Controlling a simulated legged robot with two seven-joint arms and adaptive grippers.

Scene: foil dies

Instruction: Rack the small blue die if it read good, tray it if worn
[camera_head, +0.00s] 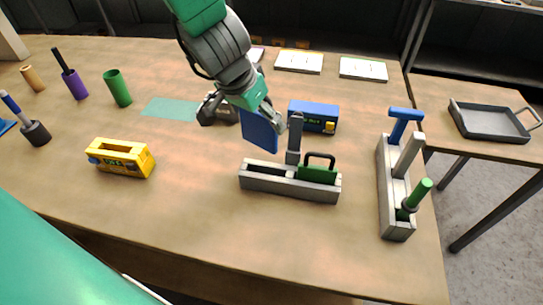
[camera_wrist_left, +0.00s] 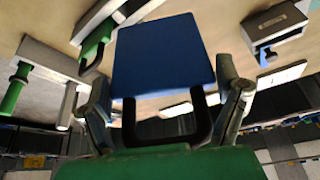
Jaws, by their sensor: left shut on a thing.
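My left gripper (camera_head: 252,108) is shut on the black handle of the small blue die (camera_head: 260,131), above the table behind the grey rack (camera_head: 262,183). In the left wrist view the die's flat blue plate (camera_wrist_left: 163,58) extends beyond the gripper (camera_wrist_left: 165,120). No good or worn reading shows on it. A green die (camera_head: 318,173) with a black handle sits in the rack's right part; the left part looks empty. The grey tray (camera_head: 490,122) lies empty on the side table at the right. My right gripper is not in view.
A second rack (camera_head: 396,226) holds blue-, grey- and green-handled tools. A yellow slotted box (camera_head: 121,157) stands left, a blue box (camera_head: 315,110) behind the die. A grey upright piece (camera_head: 294,137) stands beside the die. Cups and tools are at the far left. The front middle is clear.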

